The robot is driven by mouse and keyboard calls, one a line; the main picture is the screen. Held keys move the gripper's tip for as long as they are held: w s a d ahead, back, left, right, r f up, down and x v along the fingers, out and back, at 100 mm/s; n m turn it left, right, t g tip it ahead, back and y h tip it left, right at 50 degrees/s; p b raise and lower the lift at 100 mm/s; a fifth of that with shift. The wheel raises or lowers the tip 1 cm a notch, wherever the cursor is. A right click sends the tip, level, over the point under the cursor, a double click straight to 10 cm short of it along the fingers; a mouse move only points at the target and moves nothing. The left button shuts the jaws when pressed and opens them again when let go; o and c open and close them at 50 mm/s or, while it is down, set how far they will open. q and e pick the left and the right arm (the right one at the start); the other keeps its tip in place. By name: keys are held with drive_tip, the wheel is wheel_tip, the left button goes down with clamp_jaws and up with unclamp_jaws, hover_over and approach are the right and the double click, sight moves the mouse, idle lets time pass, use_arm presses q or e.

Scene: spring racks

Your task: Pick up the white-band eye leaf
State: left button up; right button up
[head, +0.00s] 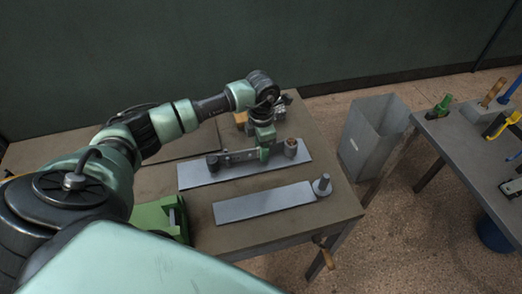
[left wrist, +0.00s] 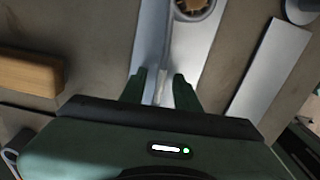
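A grey metal leaf (head: 238,156), a long narrow bar, lies over the rear light-grey plate (head: 195,178). Its round eye (head: 291,148) is at the right end, and it also shows at the top of the left wrist view (left wrist: 192,7). No white band can be clearly made out. My left gripper (head: 264,154) is low at the bar, nearer the eye end. In the left wrist view its fingers (left wrist: 160,88) stand apart on either side of the bar, with a gap seeming to show. My right gripper is out of sight.
A second light-grey plate (head: 262,204) lies in front, with a round grey piece (head: 322,186) at its right end. A green item (head: 158,216) stands at the table's left. A grey bin (head: 370,135) and another table with tools (head: 460,130) are to the right.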

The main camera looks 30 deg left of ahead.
use_arm(q)
clamp_jaws()
idle(1.2)
drive_tip(key=shift+w+r, duration=0.1)
drive_tip(key=shift+w, duration=0.1)
